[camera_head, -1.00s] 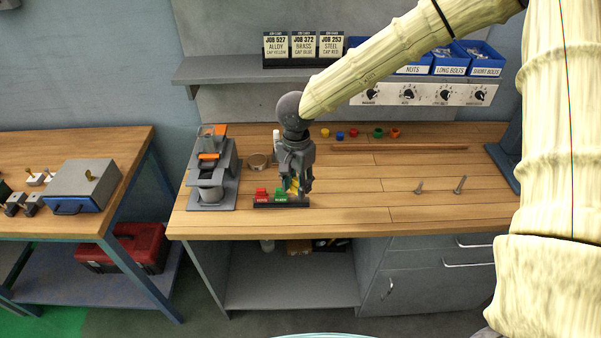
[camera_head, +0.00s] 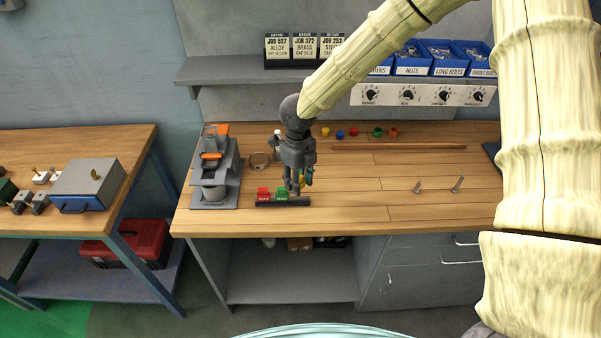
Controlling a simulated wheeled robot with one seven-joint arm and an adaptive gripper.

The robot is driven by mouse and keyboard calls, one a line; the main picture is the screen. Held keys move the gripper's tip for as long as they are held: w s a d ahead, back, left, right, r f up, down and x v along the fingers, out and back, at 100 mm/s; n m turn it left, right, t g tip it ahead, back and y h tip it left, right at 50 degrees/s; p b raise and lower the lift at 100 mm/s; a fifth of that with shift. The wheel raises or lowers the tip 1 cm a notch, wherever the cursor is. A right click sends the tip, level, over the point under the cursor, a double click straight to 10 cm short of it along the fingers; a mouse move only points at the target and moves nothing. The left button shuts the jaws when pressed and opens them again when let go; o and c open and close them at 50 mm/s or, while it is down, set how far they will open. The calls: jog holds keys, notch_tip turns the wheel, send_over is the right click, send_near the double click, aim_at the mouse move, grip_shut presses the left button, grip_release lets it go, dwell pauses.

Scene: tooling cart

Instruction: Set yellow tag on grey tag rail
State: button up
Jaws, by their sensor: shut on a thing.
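The grey tag rail (camera_head: 296,202) lies near the front edge of the wooden bench, left of centre. A red tag (camera_head: 263,192) and a green tag (camera_head: 281,195) sit on its left and middle parts. My gripper (camera_head: 301,187) points down above and just behind the rail's right end. It is shut on the yellow tag (camera_head: 303,181), which shows only as a small yellow patch. The fingers hide most of it. I cannot tell whether the tag touches the rail.
Two upright bolts (camera_head: 457,185) stand right. A copper-coloured rod (camera_head: 400,146) and several coloured caps (camera_head: 353,132) lie at the back.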

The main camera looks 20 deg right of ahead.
jog(key=m, duration=0.4)
jog(key=shift+w+d+r+m+p, duration=0.1)
jog(key=shift+w+d+m+p, duration=0.15)
jog(key=shift+w+m+p, duration=0.15)
jog(key=m, duration=0.4)
jog(key=shift+w+d, duration=0.25)
jog(key=shift+w, duration=0.1)
jog(key=shift+m, duration=0.3)
jog(key=shift+f, duration=0.2)
jog(key=shift+f+b, duration=1.5)
jog(key=shift+f, duration=0.55)
jog(key=shift+f, duration=1.1)
dwell(0.4)
